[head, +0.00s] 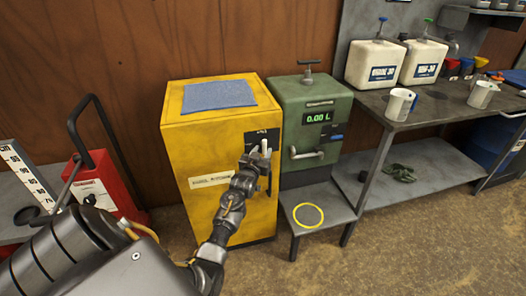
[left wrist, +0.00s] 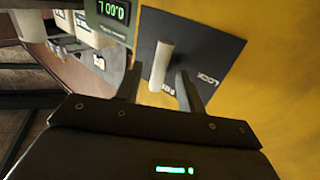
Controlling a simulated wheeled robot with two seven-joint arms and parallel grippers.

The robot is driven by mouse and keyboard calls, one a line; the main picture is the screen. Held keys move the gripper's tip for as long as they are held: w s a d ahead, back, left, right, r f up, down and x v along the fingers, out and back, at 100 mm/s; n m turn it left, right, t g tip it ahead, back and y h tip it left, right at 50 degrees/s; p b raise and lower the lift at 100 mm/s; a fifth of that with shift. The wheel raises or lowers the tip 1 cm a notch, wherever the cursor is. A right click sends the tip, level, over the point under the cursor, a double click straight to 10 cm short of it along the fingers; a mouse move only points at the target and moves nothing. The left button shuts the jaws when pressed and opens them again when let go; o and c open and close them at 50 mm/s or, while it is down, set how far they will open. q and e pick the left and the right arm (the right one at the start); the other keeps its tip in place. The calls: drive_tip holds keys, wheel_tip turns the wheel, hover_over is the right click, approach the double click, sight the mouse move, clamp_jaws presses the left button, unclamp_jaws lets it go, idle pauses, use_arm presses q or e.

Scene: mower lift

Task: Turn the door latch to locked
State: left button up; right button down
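The yellow cabinet (head: 205,140) has a black latch plate (head: 253,136) on its front at the upper right. A pale latch handle (head: 264,147) stands out from the plate. My left gripper (head: 257,163) is at the handle. In the left wrist view the handle (left wrist: 160,66) sits between the two fingers of the gripper (left wrist: 158,85), with a small gap visible on each side. The plate (left wrist: 200,50) there bears the word LOCK, upside down; another word is partly hidden behind the handle and fingers. My right gripper is not in view.
A green dispenser (head: 312,112) with a lit display and lever stands close right of the cabinet, above a low stand (head: 335,200). A workbench (head: 440,108) with canisters and mugs is further right. A red wheeled unit (head: 100,180) is at left. Open floor lies in front.

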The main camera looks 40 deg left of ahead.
use_arm(q)
drive_tip(key=shift+w+a, duration=0.25)
drive_tip(key=shift+w, duration=0.25)
